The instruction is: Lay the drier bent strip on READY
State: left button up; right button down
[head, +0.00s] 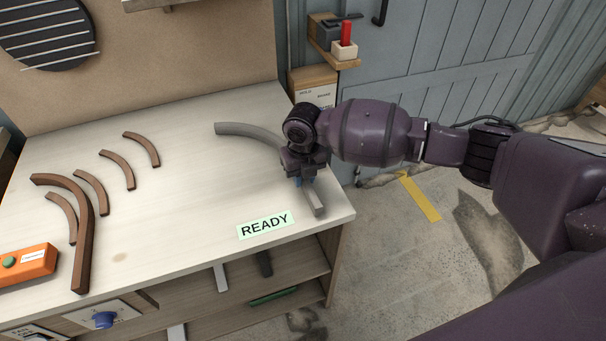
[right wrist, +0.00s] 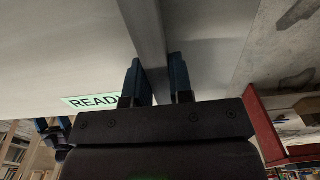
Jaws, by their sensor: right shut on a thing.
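A grey bent strip (head: 245,130) lies along the right part of the bench, its near end by the bench's right front corner. My right gripper (head: 305,181) is shut on this strip near that end. In the right wrist view the strip (right wrist: 146,35) runs between the blue fingers of the right gripper (right wrist: 156,84). A large brown bent strip (head: 85,225) lies at the left of the bench. The pale green READY label (head: 265,225) lies near the front edge, left of the right gripper. What seems to be my left gripper (right wrist: 53,127) shows small at lower left in the right wrist view.
Several small brown curved pieces (head: 117,168) lie at the left of the bench. An orange box with a green button (head: 28,265) is at the left front. The middle of the bench (head: 185,190) is clear. Shelves with items are below the front edge.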

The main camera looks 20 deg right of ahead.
jog(key=shift+f, duration=0.1)
dwell(0.3)
jog(key=c, duration=0.9)
grip_release()
